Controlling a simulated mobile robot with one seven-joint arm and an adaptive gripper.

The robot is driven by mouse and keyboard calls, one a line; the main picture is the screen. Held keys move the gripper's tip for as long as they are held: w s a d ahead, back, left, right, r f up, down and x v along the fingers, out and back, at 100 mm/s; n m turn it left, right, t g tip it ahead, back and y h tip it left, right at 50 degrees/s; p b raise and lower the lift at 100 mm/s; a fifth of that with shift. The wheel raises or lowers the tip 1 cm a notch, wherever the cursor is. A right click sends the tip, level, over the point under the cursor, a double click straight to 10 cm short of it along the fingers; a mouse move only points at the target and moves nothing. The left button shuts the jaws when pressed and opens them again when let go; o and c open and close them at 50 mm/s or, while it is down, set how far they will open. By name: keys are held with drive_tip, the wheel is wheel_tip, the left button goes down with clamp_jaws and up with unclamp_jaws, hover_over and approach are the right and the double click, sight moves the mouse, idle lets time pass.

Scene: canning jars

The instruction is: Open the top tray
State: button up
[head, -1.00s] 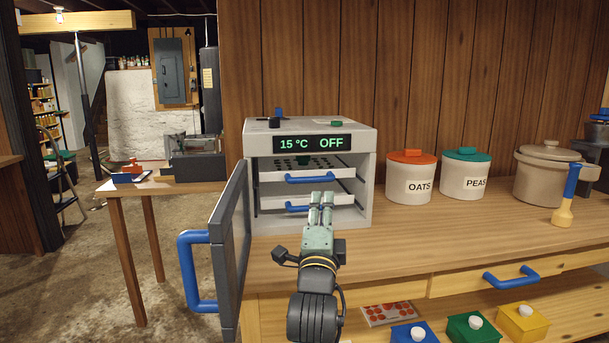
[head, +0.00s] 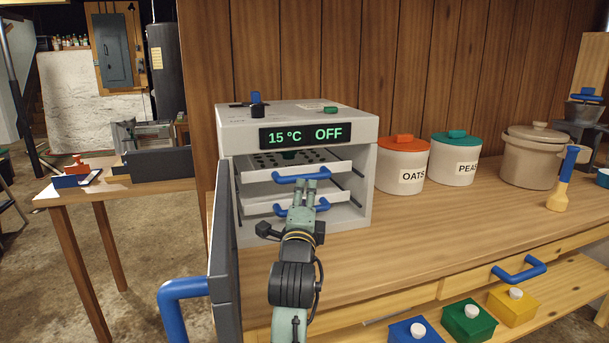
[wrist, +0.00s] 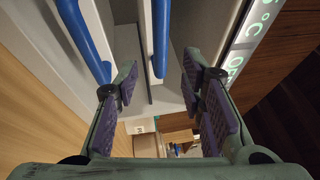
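A grey box with a display reading 15 °C OFF (head: 305,135) stands on the bench with its door (head: 222,235) swung open to the left. Inside, the white top tray (head: 258,176), with a perforated surface, has a blue handle (head: 285,180). A lower tray (head: 256,208) with its own blue handle (head: 282,212) sits beneath. My gripper (head: 311,183) is in front of the top handle. In the wrist view my gripper (wrist: 158,88) is open, with the top handle (wrist: 160,40) lined up between its fingers; contact is not clear. The lower handle (wrist: 84,38) lies outside them, at left.
The open door with its large blue handle (head: 175,300) stands left of my arm. The OATS (head: 402,165) and PEAS (head: 454,160) canisters stand right of the box. The bench top (head: 420,228) in front of them is clear. A blue drawer handle (head: 519,269) sticks out below.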

sight(308, 179)
drive_tip(key=p+x, duration=0.1)
drive_tip(key=x, duration=0.8)
drive_tip(key=shift+p, duration=0.4)
drive_tip(key=shift+c, duration=0.2)
clamp_jaws()
